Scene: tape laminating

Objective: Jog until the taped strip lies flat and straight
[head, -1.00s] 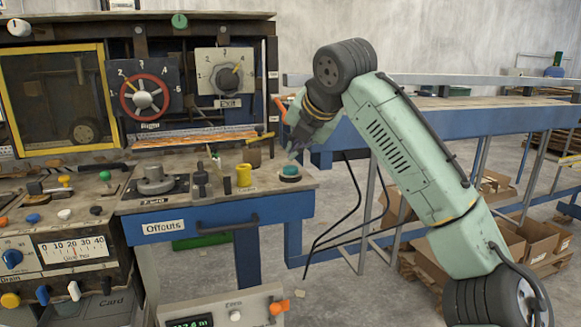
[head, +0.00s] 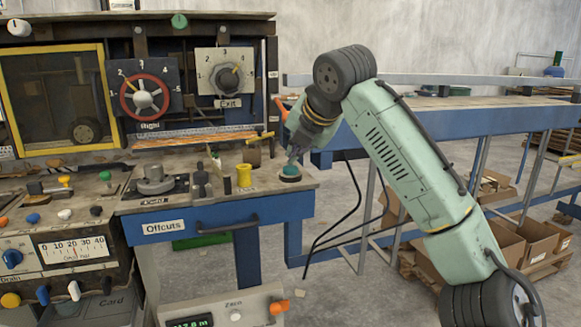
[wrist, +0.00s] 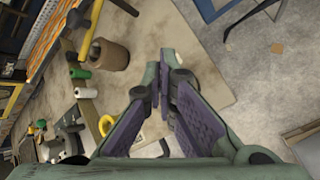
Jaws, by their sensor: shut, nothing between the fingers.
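A teal push button (head: 290,170) on a dark round base sits at the right end of the bench top. My gripper (head: 293,158) points down just above it; whether the fingertips touch it I cannot tell. In the wrist view my gripper (wrist: 165,72) has its fingers together, with nothing seen between them. An orange-brown strip (head: 195,139) runs along the back of the bench under the dials, and a striped orange edge shows in the wrist view (wrist: 62,38). At this size I cannot tell whether it lies flat and straight.
A yellow cylinder (head: 244,175) and dark levers (head: 201,178) stand left of the button. A red hand wheel (head: 144,90) and a grey dial (head: 228,78) are on the upright panel. A blue-framed table (head: 440,120) stands behind my arm.

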